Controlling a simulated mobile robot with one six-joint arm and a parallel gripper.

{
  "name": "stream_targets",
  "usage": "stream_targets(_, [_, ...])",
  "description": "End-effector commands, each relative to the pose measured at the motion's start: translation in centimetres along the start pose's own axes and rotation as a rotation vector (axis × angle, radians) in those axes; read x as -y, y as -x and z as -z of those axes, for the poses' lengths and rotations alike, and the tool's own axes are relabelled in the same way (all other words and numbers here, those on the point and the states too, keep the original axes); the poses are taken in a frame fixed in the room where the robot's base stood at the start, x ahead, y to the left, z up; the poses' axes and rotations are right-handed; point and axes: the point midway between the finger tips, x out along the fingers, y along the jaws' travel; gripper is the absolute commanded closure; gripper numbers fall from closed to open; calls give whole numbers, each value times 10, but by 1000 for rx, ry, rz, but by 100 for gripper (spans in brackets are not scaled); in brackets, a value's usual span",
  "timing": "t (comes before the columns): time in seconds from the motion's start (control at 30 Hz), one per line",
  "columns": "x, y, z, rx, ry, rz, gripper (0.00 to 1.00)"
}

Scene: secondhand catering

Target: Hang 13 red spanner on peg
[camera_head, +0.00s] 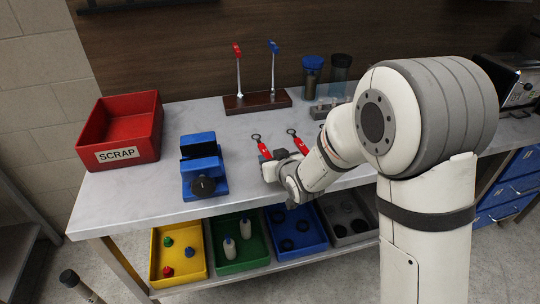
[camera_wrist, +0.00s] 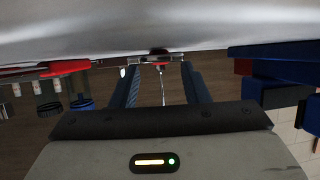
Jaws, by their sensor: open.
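Two red-handled spanners with metal ring ends lie on the workbench in the head view, a left one (camera_head: 264,149) and a right one (camera_head: 297,139). Their size marks are too small to read. My gripper (camera_head: 278,158) is low over the bench at the near end of the left spanner. In the wrist view, which is upside down, my open fingers (camera_wrist: 162,70) have a metal and red piece between and beyond their tips, apparently this spanner. The other red spanner (camera_wrist: 65,67) shows at left. A brown base carries two upright pegs, topped red (camera_head: 237,48) and blue (camera_head: 273,46).
A red SCRAP bin (camera_head: 116,154) and a blue vise (camera_head: 203,175) stand left of my gripper. Blue-lidded (camera_head: 313,63) and dark-lidded (camera_head: 341,61) jars stand at the back. Several coloured trays sit below the bench. Bench surface between vise and peg base is clear.

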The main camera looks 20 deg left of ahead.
Motion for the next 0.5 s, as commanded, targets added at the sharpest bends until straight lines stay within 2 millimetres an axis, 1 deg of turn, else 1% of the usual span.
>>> stream_targets(0.03, [-1,8,0,-3,0,-1,59])
stream_targets(0.1, [-1,19,2,-3,0,0,59])
stream_targets(0.3, [-2,43,4,-2,0,0,59])
stream_targets(0.5, [-2,52,3,0,0,-1,59])
